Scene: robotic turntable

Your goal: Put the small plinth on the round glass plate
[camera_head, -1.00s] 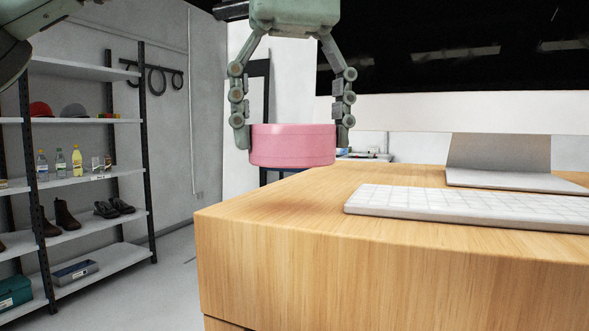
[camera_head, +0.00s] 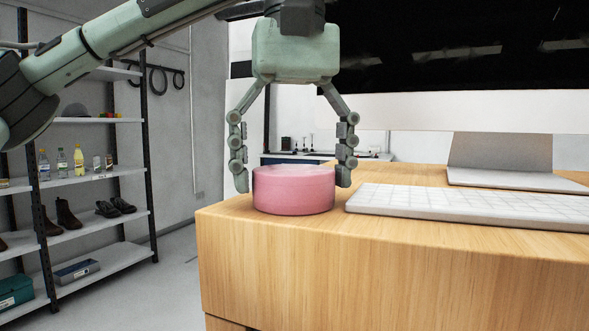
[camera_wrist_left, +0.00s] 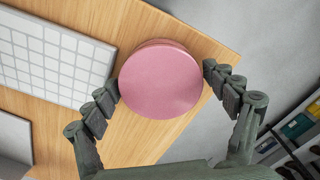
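The small plinth is a low pink cylinder (camera_head: 294,192). It appears to stand upright on the wooden desk near its left corner, in the head view. In the wrist view its round pink top (camera_wrist_left: 160,82) fills the middle. My left gripper (camera_head: 293,183) hangs over it, pointing down, one finger on each side of its upper part. Thin gaps show between the fingers and the plinth, so the gripper looks slightly open. The wrist view also shows the left gripper's fingers (camera_wrist_left: 161,80) at both sides. I cannot make out a round glass plate. My right gripper is not in view.
The wooden desk (camera_head: 260,260) ends just left of the plinth. A white keyboard (camera_head: 470,207) lies close on the right, with a monitor stand (camera_head: 500,180) behind it. A shelf rack (camera_head: 100,172) with bottles and shoes stands at the far left.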

